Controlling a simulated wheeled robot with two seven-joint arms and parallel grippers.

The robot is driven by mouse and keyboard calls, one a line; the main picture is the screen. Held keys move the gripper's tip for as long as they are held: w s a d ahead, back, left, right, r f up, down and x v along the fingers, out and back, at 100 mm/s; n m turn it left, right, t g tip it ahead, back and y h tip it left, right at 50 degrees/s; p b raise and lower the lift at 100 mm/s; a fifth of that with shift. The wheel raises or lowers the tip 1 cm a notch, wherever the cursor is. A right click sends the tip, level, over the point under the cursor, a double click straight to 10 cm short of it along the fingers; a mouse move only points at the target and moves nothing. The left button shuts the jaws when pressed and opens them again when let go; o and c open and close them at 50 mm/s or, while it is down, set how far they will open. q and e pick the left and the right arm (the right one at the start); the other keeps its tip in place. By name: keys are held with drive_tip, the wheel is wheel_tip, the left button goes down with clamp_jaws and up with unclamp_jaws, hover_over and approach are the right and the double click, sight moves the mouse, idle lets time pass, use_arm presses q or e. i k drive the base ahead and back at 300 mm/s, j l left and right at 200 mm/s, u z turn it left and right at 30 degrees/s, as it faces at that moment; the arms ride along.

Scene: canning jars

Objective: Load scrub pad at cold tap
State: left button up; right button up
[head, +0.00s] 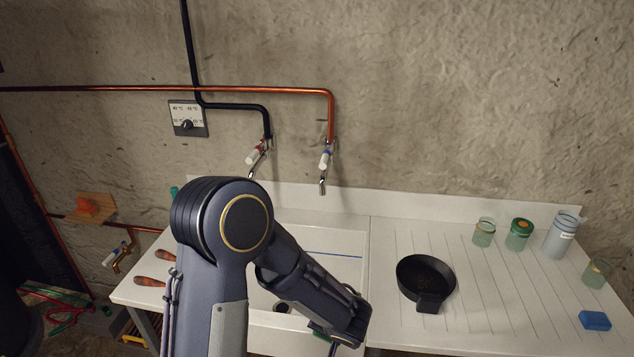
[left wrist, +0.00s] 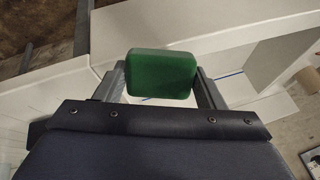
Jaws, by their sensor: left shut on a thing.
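The green scrub pad (left wrist: 162,73) is held between the two fingers of my left gripper (left wrist: 161,80) in the left wrist view. In the head view my left forearm hides most of that gripper, and only a small bit of green shows at its end, low over the sink's front. The cold tap (head: 325,160), with a blue mark, is on the wall above the sink (head: 340,271), apart from the pad. My right gripper is in neither view.
A red-marked tap (head: 257,155) is left of the cold tap. A black pan (head: 426,280) sits on the ribbed drainboard (head: 490,325). Several jars, one green-lidded (head: 519,235), stand at the back right. A blue block (head: 594,320) lies at right. Wooden-handled tools (head: 150,281) lie left.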

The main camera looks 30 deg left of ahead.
sight(325, 157)
drive_tip(key=i+j, duration=0.35)
drive_tip(key=j, duration=0.15)
drive_tip(key=i+j, duration=0.35)
drive_tip(key=j, duration=0.15)
